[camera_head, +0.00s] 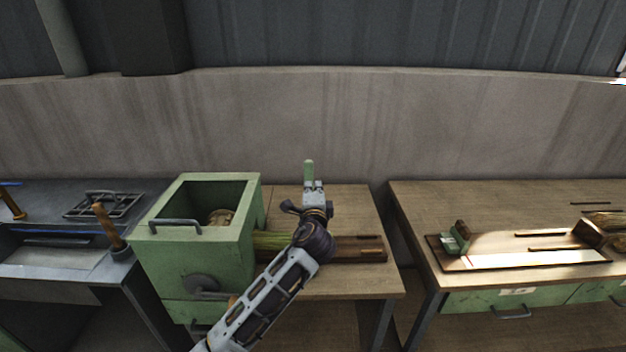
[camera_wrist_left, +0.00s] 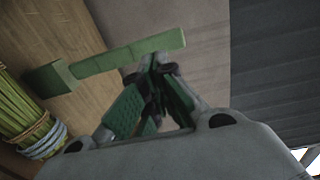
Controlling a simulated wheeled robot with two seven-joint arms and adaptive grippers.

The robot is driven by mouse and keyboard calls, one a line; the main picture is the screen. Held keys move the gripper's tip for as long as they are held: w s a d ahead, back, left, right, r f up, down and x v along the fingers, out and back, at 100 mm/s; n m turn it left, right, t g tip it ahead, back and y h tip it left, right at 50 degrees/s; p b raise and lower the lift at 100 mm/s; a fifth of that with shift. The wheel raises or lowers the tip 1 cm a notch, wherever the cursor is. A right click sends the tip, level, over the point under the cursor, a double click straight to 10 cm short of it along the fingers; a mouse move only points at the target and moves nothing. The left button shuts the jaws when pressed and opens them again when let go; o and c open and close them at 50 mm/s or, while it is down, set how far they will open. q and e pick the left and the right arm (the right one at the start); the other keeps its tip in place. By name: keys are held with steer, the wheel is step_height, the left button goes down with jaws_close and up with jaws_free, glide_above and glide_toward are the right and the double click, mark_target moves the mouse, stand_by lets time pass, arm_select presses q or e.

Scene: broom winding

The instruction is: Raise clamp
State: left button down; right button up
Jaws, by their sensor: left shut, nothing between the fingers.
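The green clamp (camera_wrist_left: 125,58) shows in the left wrist view as a block on the wooden surface with a long bar extending from it. In the head view its green bar (camera_head: 309,172) sticks up behind my left gripper (camera_head: 315,190); the clamp's base is hidden by the gripper and arm. In the left wrist view my left gripper (camera_wrist_left: 160,68) is shut and empty, its fingertips close to the bar; I cannot tell if they touch. Yellow-green bristles (camera_wrist_left: 22,112) with a grey wire wrap (camera_wrist_left: 46,142) lie beside the clamp's block. My right gripper is not in view.
A green open-topped machine box (camera_head: 205,235) with handles stands left on the wooden table (camera_head: 350,205). A dark wooden rail (camera_head: 365,248) lies right of my arm. Another bench (camera_head: 480,200) stands right across a gap. A concrete wall (camera_head: 330,125) is behind.

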arm_select(q)
steer(key=w, duration=0.6)
steer(key=shift+f, duration=0.15)
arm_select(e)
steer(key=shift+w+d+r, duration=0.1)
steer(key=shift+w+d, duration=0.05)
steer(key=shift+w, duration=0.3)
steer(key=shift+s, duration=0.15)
